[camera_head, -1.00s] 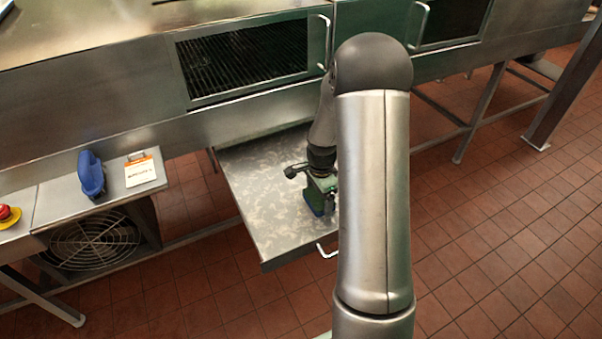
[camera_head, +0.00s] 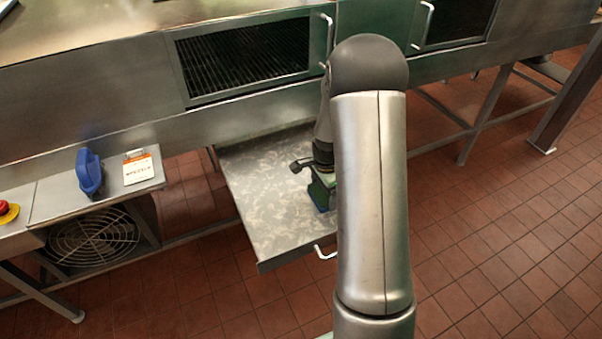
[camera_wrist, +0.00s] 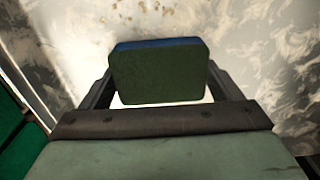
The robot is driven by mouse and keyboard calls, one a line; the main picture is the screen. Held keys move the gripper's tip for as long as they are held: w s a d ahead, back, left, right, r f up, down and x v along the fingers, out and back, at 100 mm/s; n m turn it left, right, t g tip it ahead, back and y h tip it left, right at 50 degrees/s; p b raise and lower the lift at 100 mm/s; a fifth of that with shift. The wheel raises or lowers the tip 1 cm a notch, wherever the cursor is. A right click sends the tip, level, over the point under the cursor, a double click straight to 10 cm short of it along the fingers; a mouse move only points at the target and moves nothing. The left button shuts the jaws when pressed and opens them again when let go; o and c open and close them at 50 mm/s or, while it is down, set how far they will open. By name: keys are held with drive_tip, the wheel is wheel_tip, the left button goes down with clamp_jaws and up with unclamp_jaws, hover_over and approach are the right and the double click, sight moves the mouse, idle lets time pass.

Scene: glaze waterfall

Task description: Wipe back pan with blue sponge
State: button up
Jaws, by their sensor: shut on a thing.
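The pan (camera_head: 268,190) is a flat grey metal tray with pale, mottled stains, pulled out below the machine. My gripper (camera_head: 322,195) is over its right part, partly hidden behind my arm. In the wrist view my gripper (camera_wrist: 160,88) is shut on the sponge (camera_wrist: 158,72), which has a dark green face and a blue edge. The sponge is low over the pan surface (camera_wrist: 265,60); I cannot tell whether it touches. Pale smears and brown specks show on the pan around it.
A white handle (camera_head: 325,252) is on the pan's front edge. A side shelf at the left holds a blue object (camera_head: 90,173) and a white and orange card (camera_head: 138,167). A red button (camera_head: 5,208) is at the far left. Grilled openings (camera_head: 243,55) are above the pan.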

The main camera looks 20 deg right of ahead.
drive_tip(key=shift+s, duration=0.6)
drive_tip(key=shift+w+r, duration=0.1)
drive_tip(key=shift+w, duration=1.1)
drive_tip(key=shift+w+r+p, duration=0.3)
drive_tip(key=shift+r, duration=0.3)
drive_tip(key=shift+w+r+p, duration=0.3)
drive_tip(key=shift+r, duration=0.25)
drive_tip(key=shift+s+a+r+p, duration=0.1)
drive_tip(key=shift+r+p, duration=1.85)
drive_tip(key=shift+r, duration=0.85)
